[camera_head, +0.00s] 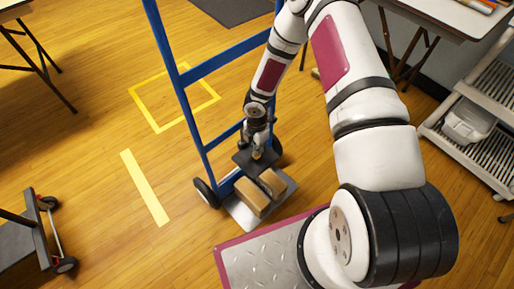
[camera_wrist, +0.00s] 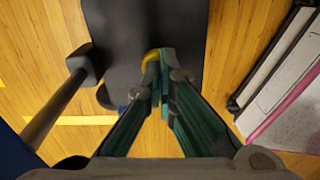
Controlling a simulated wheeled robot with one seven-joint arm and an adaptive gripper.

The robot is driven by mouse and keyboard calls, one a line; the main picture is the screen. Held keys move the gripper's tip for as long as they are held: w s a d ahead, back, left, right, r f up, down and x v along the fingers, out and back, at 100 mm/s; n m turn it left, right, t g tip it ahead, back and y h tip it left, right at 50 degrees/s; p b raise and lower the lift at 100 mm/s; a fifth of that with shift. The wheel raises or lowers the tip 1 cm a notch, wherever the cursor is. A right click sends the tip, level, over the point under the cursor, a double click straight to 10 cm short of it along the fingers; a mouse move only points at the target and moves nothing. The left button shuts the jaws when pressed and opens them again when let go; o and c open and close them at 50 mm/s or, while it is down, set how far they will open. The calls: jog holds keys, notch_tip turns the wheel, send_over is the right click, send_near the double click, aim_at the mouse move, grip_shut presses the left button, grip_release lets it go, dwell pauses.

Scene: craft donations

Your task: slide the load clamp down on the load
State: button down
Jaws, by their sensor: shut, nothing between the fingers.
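A blue hand truck (camera_head: 184,112) stands upright on the floor, with brown cartons (camera_head: 250,196) on its grey toe plate (camera_head: 286,201). The load clamp (camera_head: 243,160) is a dark plate just above the cartons; a gap to them is hard to judge. In the wrist view the dark clamp plate (camera_wrist: 118,35) lies beyond the fingertips, with a small yellow part (camera_wrist: 152,57) at the tips. My gripper (camera_head: 258,152) is above the clamp, its fingers (camera_wrist: 162,62) shut with nothing between them. Whether the fingertips touch the clamp is not clear.
A table (camera_head: 468,18) and a grey shelf cart (camera_head: 484,128) stand at the right. A dark wheeled cart (camera_head: 25,245) is at the lower left. Yellow tape (camera_head: 146,190) marks the floor, which is clear left of the hand truck.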

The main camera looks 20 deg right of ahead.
notch_tip(320, 180, down, 20)
jog(key=b, duration=1.3)
